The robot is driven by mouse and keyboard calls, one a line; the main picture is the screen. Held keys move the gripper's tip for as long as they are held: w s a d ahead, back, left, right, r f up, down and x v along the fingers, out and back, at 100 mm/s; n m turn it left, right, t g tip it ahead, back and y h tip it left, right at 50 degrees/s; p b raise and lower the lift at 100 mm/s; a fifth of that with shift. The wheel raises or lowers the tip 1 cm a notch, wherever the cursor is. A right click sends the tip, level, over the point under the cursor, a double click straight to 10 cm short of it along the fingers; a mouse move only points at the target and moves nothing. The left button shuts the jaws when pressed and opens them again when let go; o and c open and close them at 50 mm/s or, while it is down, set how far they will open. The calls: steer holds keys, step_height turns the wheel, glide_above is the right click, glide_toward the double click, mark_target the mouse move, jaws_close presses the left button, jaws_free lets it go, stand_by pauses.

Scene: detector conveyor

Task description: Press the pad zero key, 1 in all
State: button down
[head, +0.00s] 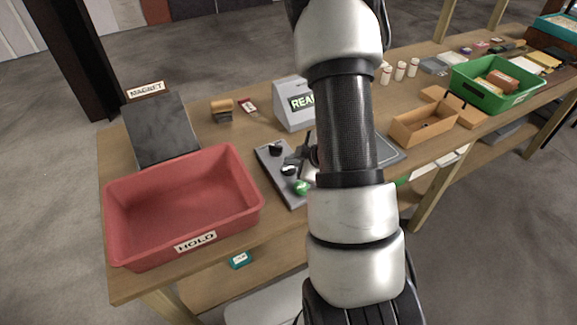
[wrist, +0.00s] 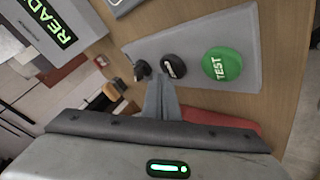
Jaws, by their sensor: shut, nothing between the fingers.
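A grey sloped control panel (head: 272,160) lies on the table and fills the upper middle of the wrist view (wrist: 225,33). It carries a black knob-like part (wrist: 142,69), a round black key with a white mark (wrist: 174,66) and a larger green TEST button (wrist: 221,64). In the head view the green button (head: 301,187) is at the near end. The mark on the black key is too small to read surely. My gripper (wrist: 157,82) is shut and empty, its tips beside the black key and the knob. I cannot tell whether they touch. In the head view my arm partly hides it.
A red HOLD bin (head: 232,215) stands left of the panel. A grey box with a READY display (head: 291,117) stands behind it. A dark MAGNET slab (head: 160,130) is at the far left. An open brown box (head: 424,124) and a green bin (head: 497,83) are to the right.

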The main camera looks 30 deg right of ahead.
mark_target(291, 170)
steer(key=shift+r, duration=0.3)
steer(key=shift+r+p, duration=1.95)
steer(key=shift+r, duration=0.45)
